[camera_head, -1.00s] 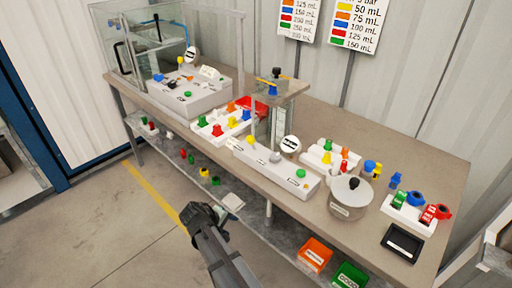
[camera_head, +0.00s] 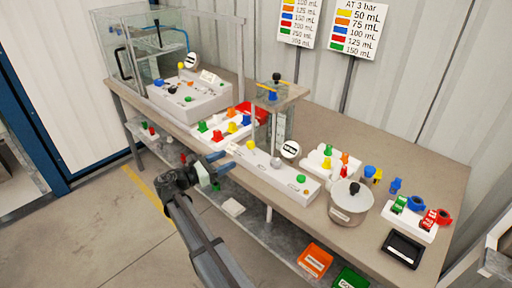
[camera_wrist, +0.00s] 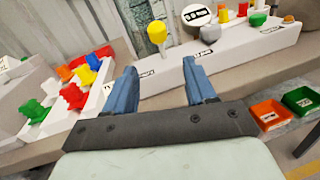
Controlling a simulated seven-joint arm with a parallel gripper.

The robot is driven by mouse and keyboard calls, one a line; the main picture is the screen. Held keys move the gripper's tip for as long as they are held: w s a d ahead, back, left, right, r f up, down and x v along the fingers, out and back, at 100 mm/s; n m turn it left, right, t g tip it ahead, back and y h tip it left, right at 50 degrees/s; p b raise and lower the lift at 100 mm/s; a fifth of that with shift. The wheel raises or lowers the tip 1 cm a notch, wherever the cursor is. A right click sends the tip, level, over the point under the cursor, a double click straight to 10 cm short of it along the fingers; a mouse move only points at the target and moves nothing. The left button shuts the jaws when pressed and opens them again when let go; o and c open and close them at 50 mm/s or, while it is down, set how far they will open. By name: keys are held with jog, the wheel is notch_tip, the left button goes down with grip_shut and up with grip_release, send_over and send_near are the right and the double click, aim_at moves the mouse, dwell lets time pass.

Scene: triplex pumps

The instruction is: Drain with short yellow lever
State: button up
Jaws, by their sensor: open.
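A small yellow knob (camera_head: 250,146) stands on the left part of the long white base (camera_head: 268,172) of the front pump; I take it for the short yellow lever. In the wrist view the yellow knob (camera_wrist: 157,32) stands upright on a thin stem, just beyond my fingers. My gripper (camera_head: 220,166) is open and empty, in front of the table edge and left of the white base. In the wrist view its two blue fingers (camera_wrist: 160,88) are spread apart, with bare base and table between and beyond them. The fingers do not touch the knob.
A grey ball knob (camera_wrist: 195,17) and a green knob (camera_head: 301,179) stand on the same base. A tray with coloured parts (camera_head: 219,136) lies to its left, a grey pot (camera_head: 347,207) to its right. A clear column (camera_head: 277,125) rises behind. Air before the table is free.

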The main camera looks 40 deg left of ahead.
aim_at(256, 155)
jog(key=shift+n, duration=0.3)
jog(key=w, duration=0.4)
jog(key=w+d, duration=0.1)
jog(key=w, duration=0.4)
jog(key=w+d, duration=0.1)
jog(key=w, duration=0.3)
jog(key=shift+w+d, duration=0.25)
jog(key=shift+w, duration=0.05)
grip_shut()
